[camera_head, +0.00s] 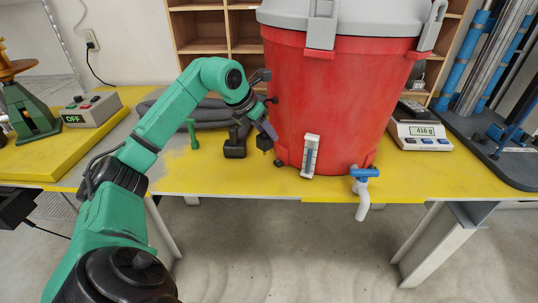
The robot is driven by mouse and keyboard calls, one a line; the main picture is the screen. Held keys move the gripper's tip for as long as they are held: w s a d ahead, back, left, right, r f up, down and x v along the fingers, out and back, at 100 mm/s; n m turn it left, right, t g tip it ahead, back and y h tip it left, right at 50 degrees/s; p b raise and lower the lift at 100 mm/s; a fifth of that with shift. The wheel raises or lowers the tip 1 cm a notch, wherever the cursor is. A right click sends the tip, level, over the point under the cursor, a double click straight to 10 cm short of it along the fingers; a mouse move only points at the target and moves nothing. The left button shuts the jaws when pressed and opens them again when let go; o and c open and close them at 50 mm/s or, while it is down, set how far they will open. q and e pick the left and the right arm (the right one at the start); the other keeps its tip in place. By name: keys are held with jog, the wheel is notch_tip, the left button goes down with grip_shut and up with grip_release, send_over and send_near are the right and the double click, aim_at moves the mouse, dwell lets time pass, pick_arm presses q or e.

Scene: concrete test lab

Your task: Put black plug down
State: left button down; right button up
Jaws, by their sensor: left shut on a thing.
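My left arm comes in from the left, and its gripper (264,134) points down at the left side of the red barrel (325,95). The gripper is shut on a small dark thing, which looks like the black plug (265,144), just above the yellow table (225,172). The plug is small and partly hidden by the fingers, so I cannot tell whether it touches the table or barrel. My right gripper is not in view.
A dark tool-like object (235,146) stands just left of the gripper. The barrel has a white-and-blue tap (363,185) over the front edge. A scale (420,133) is right, a control box (92,109) left. Some bare table lies in front of the dark object.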

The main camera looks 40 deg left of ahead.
pick_arm(q)
notch_tip(320, 180, down, 14)
jog(key=shift+r+p, duration=0.15)
jog(key=shift+p, duration=0.55)
jog(key=shift+w+f, duration=0.1)
jog(key=shift+f, duration=0.15)
jog(key=shift+c, duration=1.8)
grip_release()
jog(key=b+v, duration=0.3)
jog(key=v, duration=0.9)
